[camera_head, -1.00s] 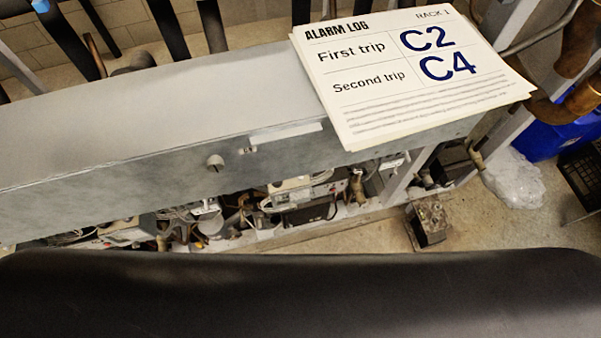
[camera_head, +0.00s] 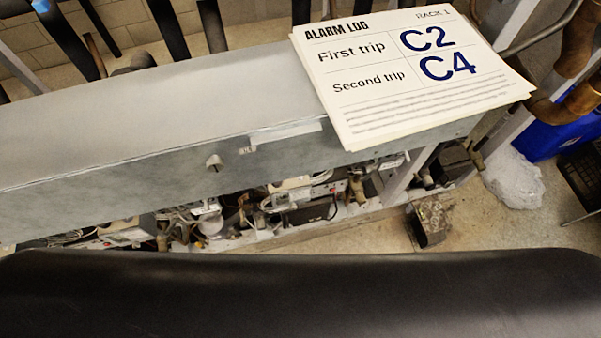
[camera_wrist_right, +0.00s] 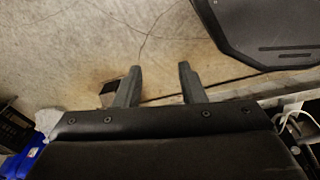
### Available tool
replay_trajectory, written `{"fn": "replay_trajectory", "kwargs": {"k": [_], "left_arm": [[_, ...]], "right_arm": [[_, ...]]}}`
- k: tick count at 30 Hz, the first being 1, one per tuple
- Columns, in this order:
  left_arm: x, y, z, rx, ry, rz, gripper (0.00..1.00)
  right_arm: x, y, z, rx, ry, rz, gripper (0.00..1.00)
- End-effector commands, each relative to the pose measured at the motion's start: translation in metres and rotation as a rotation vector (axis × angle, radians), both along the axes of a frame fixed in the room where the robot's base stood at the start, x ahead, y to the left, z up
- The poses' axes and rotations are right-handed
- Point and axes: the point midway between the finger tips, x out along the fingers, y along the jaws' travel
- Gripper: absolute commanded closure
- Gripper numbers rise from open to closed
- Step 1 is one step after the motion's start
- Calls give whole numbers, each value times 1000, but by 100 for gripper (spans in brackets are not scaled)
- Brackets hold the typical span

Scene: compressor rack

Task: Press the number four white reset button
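No white reset button can be made out in either view. In the head view an alarm log sheet (camera_head: 400,75) lies on top of a grey metal cabinet (camera_head: 130,105). It reads "RACK 1", first trip C2, second trip C4. My right gripper (camera_wrist_right: 158,85) shows in the right wrist view with its two fingers apart and nothing between them, over the concrete floor. My left gripper is not in view.
Pipes, wiring and small components (camera_head: 290,200) fill the rack below the cabinet. A dark box (camera_head: 430,220) stands on the floor, with a clear plastic bag (camera_head: 515,178) and a blue bin (camera_head: 560,135) to the right. Copper-coloured pipes (camera_head: 575,75) rise at the right.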

Motion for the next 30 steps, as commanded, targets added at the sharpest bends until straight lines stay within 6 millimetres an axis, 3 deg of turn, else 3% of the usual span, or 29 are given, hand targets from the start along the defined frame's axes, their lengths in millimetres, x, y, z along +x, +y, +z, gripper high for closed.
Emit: {"fn": "replay_trajectory", "kwargs": {"k": [5, 13, 30], "left_arm": [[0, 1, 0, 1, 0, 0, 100], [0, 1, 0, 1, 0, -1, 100], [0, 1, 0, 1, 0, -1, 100]], "right_arm": [[0, 2, 0, 2, 1, -1, 66], [0, 3, 0, 3, 0, -1, 100], [0, 3, 0, 3, 0, -1, 100]]}}
